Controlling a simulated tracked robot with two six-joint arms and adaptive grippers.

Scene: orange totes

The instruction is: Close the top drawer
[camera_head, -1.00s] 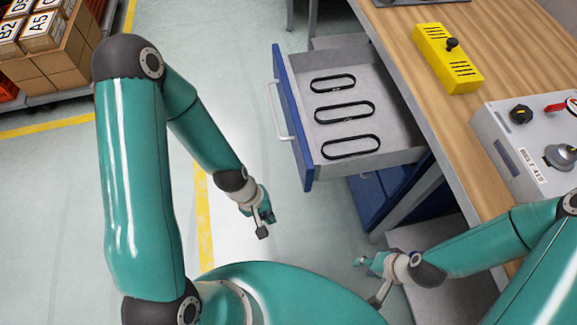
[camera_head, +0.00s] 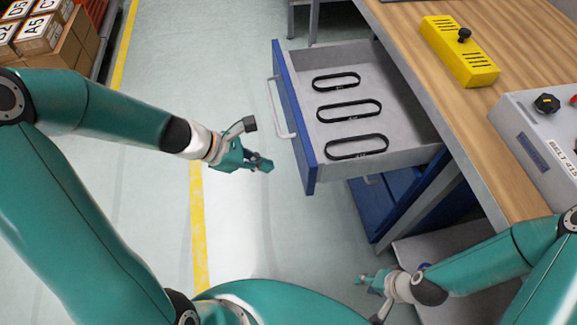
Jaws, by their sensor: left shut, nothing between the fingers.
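The top drawer (camera_head: 312,167) is pulled out from under the workbench, with a blue front and a pale handle (camera_head: 281,108) facing left. It holds several black belts, such as the nearest one (camera_head: 356,147). My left gripper (camera_head: 264,164) is shut and empty, left of the drawer front near its lower end, and appears apart from it. My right gripper (camera_head: 364,281) is below the drawer in the picture, beside the bench's lower part. It is too small to tell whether its fingers are open.
The wooden workbench (camera_head: 420,80) carries a yellow box (camera_head: 458,50) and a grey control box (camera_head: 535,125). A blue lower cabinet (camera_head: 385,205) sits under the drawer. Cartons (camera_head: 40,35) stand at the far upper left. The floor left of the drawer is clear, with a yellow line (camera_head: 198,235).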

